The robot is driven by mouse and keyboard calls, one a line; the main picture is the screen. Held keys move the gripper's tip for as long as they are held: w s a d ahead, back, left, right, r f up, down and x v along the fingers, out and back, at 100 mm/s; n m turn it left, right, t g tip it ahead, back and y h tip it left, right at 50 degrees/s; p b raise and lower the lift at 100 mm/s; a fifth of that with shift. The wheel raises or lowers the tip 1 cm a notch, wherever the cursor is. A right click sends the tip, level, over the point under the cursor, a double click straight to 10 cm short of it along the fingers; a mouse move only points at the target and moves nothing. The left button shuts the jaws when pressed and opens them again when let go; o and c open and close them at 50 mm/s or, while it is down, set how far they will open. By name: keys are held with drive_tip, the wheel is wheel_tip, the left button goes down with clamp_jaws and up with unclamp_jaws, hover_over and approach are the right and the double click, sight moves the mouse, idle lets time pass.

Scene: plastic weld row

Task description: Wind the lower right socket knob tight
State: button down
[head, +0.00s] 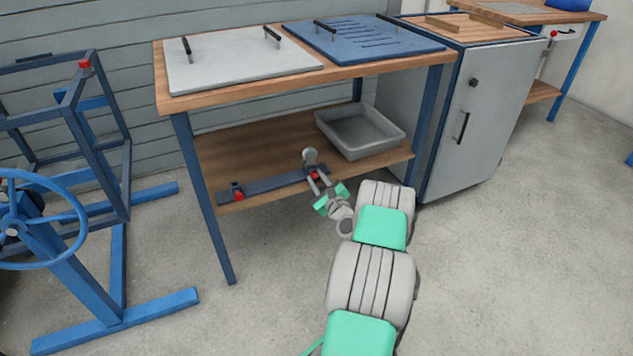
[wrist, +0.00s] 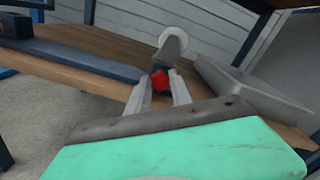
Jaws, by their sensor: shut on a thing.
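The lower right socket knob is the red knob (head: 315,175) at the right end of a dark blue bar on the bench's lower shelf. In the wrist view this red knob (wrist: 160,81) sits between my fingertips. My gripper (head: 320,185) reaches in from the front and is shut on the knob. Its two light fingers also show in the wrist view (wrist: 159,92), one on each side of the knob. A grey rounded piece (wrist: 172,43) stands just behind the knob. Another red knob (head: 238,195) is at the bar's left end, apart from my gripper.
The dark blue bar (head: 270,185) lies along the front of the wooden lower shelf (head: 230,152). A grey tray (head: 350,150) stands right of the knob. The bench top (head: 165,103) is above. A blue frame with a handwheel (head: 75,230) stands left. Floor in front is clear.

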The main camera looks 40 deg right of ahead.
drive_tip(key=shift+w+a+n+b, duration=0.1)
drive_tip(key=shift+n+b, duration=0.35)
drive_tip(key=shift+n, duration=1.15)
drive_tip(key=c, duration=1.4)
unclamp_jaws()
drive_tip(key=shift+w, duration=0.1)
drive_tip(key=shift+c, duration=0.2)
drive_tip(key=p+v, duration=0.2)
drive_tip(key=v, duration=0.6)
